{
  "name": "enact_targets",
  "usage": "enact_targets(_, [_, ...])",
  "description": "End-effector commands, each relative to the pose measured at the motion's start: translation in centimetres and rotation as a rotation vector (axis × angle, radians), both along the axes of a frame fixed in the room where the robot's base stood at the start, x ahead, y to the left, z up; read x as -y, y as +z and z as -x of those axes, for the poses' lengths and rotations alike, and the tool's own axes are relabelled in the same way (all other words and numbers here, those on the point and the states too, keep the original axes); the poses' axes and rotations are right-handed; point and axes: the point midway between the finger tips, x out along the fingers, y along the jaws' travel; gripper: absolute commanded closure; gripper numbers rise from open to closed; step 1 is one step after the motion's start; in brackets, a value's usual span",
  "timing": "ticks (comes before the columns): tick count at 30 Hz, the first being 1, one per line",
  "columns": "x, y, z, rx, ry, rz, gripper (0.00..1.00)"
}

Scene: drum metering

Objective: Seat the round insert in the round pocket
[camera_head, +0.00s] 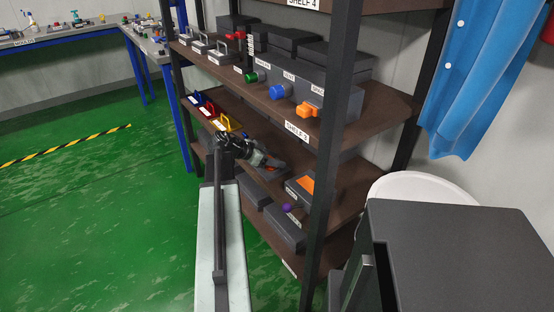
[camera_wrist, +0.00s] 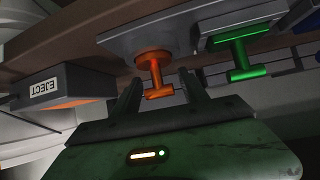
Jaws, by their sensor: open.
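My gripper (camera_wrist: 159,77) is open in the wrist view, with an orange T-shaped handle (camera_wrist: 158,91) showing between its two fingers. I cannot tell whether the fingers touch it. The handle stands out from a grey block (camera_wrist: 145,40). In the head view my gripper (camera_head: 262,158) is at the middle shelf, below the SHELF 3 board, and hides part of what lies there. I cannot make out which piece is the round insert. No round pocket is clearly visible in either view.
A green T-handle (camera_wrist: 240,66) is right of the orange one. A grey box marked EJECT (camera_wrist: 62,86) is at left. A dark shelf post (camera_head: 337,130) stands right of my arm. Blue and orange fittings (camera_head: 277,91) sit on shelf 3. Green floor (camera_head: 90,210) at left is clear.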

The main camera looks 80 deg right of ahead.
Motion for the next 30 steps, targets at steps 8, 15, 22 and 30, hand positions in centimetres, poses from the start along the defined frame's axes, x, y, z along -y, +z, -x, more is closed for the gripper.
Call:
enact_targets(8, [-3.5,4.8,-4.7,0.000,0.004,-0.001,0.49])
enact_targets(15, [-5.2,6.3,-6.9,0.000,0.001,-0.001,0.49])
enact_targets(22, [-5.4,6.2,-7.1,-0.001,-0.002,-0.001,0.49])
enact_targets(30, [-7.0,5.4,-11.1,0.005,0.089,-0.065,0.49])
